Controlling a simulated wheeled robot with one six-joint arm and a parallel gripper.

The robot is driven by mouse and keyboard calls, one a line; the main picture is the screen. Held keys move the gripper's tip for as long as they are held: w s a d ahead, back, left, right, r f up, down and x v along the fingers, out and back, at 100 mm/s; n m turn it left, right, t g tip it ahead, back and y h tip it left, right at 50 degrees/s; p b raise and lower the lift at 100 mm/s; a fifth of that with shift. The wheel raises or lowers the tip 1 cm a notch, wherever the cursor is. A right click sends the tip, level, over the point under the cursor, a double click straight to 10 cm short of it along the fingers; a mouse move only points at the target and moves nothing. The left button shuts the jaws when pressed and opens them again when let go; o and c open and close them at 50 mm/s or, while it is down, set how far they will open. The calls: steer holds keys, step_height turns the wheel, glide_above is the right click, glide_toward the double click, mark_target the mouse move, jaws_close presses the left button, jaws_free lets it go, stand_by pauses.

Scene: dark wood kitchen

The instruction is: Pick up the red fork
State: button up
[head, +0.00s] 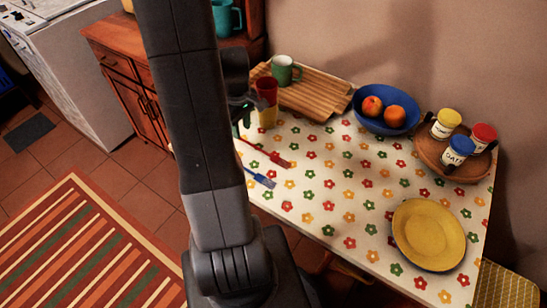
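The red fork (273,157) lies on the flowered tablecloth near the table's left side, its tines pointing right and toward the front. A blue fork (262,180) lies just in front of it. My gripper (246,104) is above the table's left side, beyond the red fork and apart from it, beside a red cup (266,88). My arm hides part of the gripper, and its finger opening cannot be made out.
A yellow cup (268,117) shows below the red cup. A slatted wooden board (315,98) holds a green mug (283,70). A blue bowl (368,120) holds fruit. A round tray (428,152) with jars and a yellow plate (428,235) are right. The table's middle is clear.

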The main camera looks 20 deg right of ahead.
mark_target(246, 141)
steer(key=shift+d+f, duration=0.2)
steer(key=shift+f, duration=1.1)
steer(key=shift+d+f, duration=0.2)
steer(key=shift+f, duration=1.1)
steer(key=shift+s, duration=0.1)
jaws_close()
